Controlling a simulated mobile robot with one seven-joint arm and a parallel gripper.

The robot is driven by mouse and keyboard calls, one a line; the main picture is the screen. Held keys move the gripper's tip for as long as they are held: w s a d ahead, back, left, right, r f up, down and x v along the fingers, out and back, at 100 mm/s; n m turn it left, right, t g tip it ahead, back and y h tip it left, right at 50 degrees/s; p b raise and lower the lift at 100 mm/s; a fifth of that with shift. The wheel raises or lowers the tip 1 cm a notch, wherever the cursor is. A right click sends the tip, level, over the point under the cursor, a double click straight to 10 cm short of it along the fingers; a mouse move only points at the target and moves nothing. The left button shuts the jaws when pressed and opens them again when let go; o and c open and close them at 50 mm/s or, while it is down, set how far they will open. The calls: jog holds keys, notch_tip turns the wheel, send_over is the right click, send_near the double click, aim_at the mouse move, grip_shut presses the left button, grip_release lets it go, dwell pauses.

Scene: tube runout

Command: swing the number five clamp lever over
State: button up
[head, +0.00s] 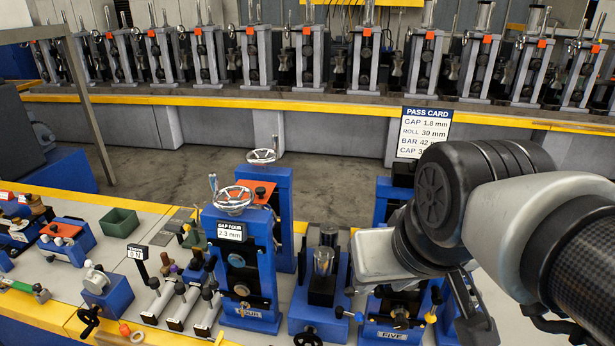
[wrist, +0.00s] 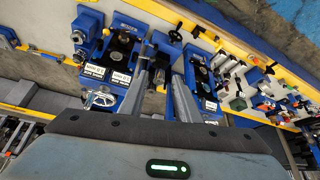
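The stand labelled FIVE (head: 393,335) is blue and low in the head view, its upper part largely hidden behind my arm. I cannot tell which one is the clamp lever. Contact with a lever is not visible.
The blue GAP FOUR stand (head: 240,275) with a handwheel (head: 233,198) rises to the left. A dark-topped blue unit (head: 322,290) stands between it and stand five. A pass card (head: 425,130) is behind my arm. Small tools crowd the bench at left; open floor lies behind.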

jog(key=shift+w+f+b, duration=0.1)
jog(key=shift+w+b, duration=0.2)
jog(key=shift+w, duration=0.15)
grip_shut()
jog(key=w+f+m+g+b, duration=0.1)
jog(key=w+f+b, duration=0.1)
jog(key=w+f, duration=0.2)
jog(key=w+a+f+m+g+h+b, duration=0.1)
jog(key=w+f+b, duration=0.2)
jog(key=w, duration=0.7)
jog(key=w+a+f+m+g+h+b, duration=0.1)
jog(key=w+f+m+b, duration=0.1)
jog(key=w+f, duration=0.3)
jog(key=w, duration=0.3)
jog(key=shift+f+g, duration=0.35)
jog(key=shift+g, duration=0.05)
